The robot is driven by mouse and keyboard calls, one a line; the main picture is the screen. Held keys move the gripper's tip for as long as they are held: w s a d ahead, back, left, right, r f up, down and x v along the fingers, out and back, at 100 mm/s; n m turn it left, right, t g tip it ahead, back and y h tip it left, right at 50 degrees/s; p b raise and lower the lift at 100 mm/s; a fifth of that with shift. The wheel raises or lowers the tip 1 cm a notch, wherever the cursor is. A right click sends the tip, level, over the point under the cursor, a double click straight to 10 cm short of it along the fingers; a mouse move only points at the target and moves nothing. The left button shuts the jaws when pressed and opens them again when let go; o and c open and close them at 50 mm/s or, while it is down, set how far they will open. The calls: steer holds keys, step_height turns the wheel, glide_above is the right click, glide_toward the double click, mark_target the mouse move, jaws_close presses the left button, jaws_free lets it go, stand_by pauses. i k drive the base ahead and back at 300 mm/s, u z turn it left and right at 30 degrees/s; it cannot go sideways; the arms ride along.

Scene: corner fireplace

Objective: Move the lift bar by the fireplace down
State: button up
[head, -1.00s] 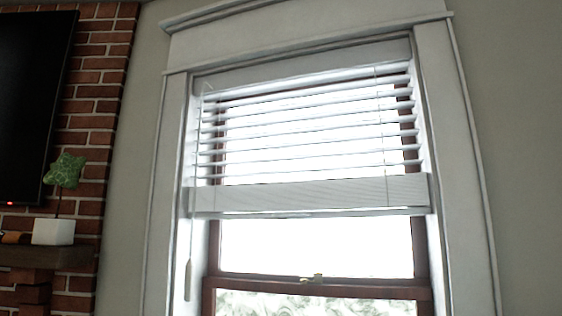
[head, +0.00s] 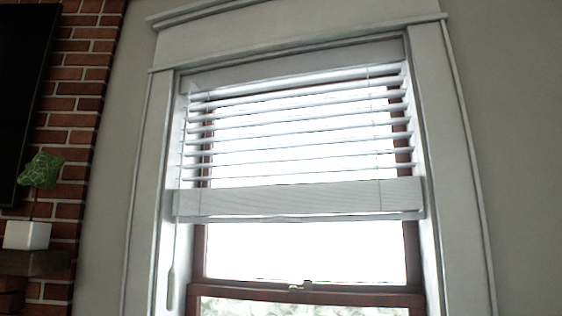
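A white window blind with several open horizontal slats (head: 295,125) hangs in the upper part of the window. Its lift bar (head: 300,197), the thick pale stack at the bottom of the blind, spans the window's width and sits roughly halfway down the visible opening. A cord with a pale pull (head: 171,288) hangs at the left side of the window. The blind covers the upper glass, and the glass below the bar is bare. My gripper is not in view.
A white window frame (head: 145,170) surrounds the opening. The brown sash rail with a latch (head: 300,286) lies below the bar. At left are a brick fireplace wall (head: 75,130), a dark screen (head: 20,90) and a potted plant (head: 40,172) on a mantel (head: 35,262).

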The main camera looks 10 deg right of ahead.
mark_target(417, 215)
steer(key=k, duration=1.3)
steer(key=u, duration=0.2)
steer(key=i, duration=0.5)
steer(key=u, duration=0.7)
steer(key=i, duration=0.55)
steer(key=u, duration=0.25)
